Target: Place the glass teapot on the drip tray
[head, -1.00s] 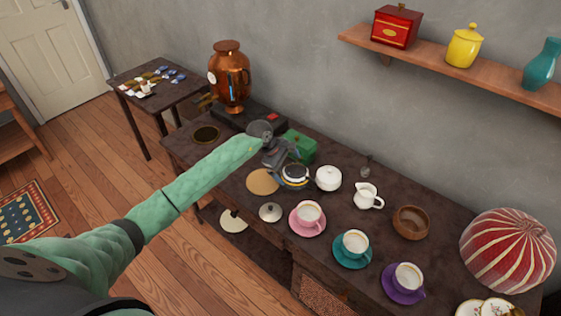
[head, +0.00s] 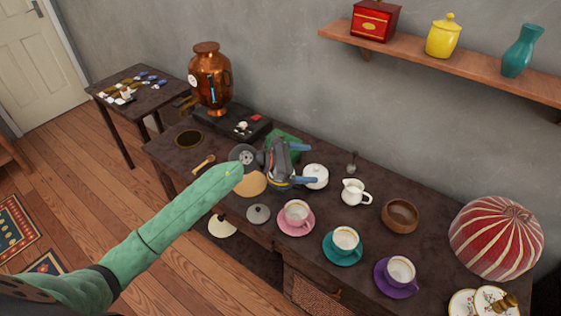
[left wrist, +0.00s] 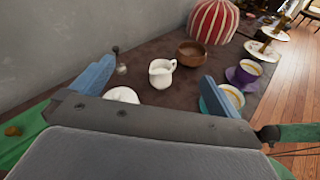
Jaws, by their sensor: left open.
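The glass teapot (head: 278,184) stands on the dark sideboard, mostly hidden under my left gripper; only part of it shows. My left gripper (head: 301,163) is open above it, its blue fingers pointing right towards a white lidded pot (head: 315,176). In the left wrist view the open fingers of my left gripper (left wrist: 152,84) frame that white pot (left wrist: 122,95) and a creamer; I cannot make out the teapot there. A round dark, brass-rimmed piece (head: 188,138), perhaps the drip tray, lies empty in front of the copper urn (head: 210,80). My right gripper is not in view.
A cork-coloured disc (head: 250,184), a grey lid (head: 258,214) and a wooden spoon (head: 203,163) lie nearby. A creamer (head: 355,192), wooden bowl (head: 400,216) and pink-saucered cup (head: 296,216) stand to the right.

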